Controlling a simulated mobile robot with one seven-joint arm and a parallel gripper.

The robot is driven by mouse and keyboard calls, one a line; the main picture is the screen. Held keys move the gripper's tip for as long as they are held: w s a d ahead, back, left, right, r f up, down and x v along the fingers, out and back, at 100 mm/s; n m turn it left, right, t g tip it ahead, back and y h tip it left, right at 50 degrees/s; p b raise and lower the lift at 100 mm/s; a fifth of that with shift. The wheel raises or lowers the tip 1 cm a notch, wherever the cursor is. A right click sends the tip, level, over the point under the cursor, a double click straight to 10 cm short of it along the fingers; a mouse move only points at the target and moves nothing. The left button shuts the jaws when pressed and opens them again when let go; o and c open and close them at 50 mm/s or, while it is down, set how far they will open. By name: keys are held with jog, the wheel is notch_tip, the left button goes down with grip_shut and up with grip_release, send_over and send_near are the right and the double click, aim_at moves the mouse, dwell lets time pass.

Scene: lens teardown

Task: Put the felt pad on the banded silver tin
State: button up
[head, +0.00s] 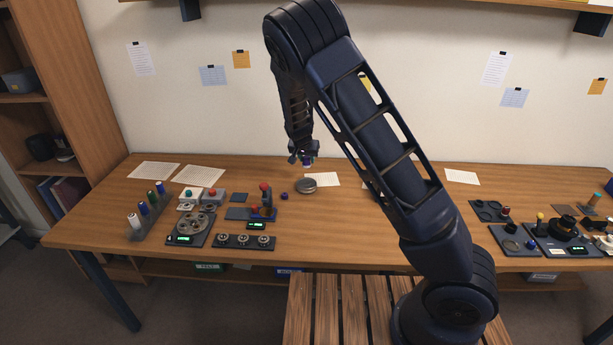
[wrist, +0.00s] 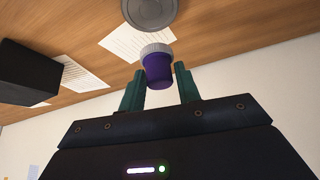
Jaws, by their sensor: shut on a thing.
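The banded silver tin (head: 306,184) is a low, round, grey tin on the middle of the workbench. In the wrist view its round top (wrist: 150,10) is at the upper edge, partly cut off. My gripper (head: 304,160) is above and just behind the tin in the head view. In the wrist view its teal fingers (wrist: 160,85) are closed on a small purple piece with a pale grey end, which I take to be the felt pad (wrist: 157,67). The grey end faces the table, and the piece is held apart from the tin.
Printed sheets (head: 322,179) lie behind the tin. A small dark blue piece (head: 284,196) lies to its left, near a stand with a red knob (head: 265,187). A black block (wrist: 28,72) shows in the wrist view. Bench in front of the tin is clear.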

jog(key=shift+f, duration=4.15)
jog(key=shift+f, duration=0.1)
jog(key=o, duration=1)
jog(key=shift+c, duration=0.2)
jog(key=v, duration=1.2)
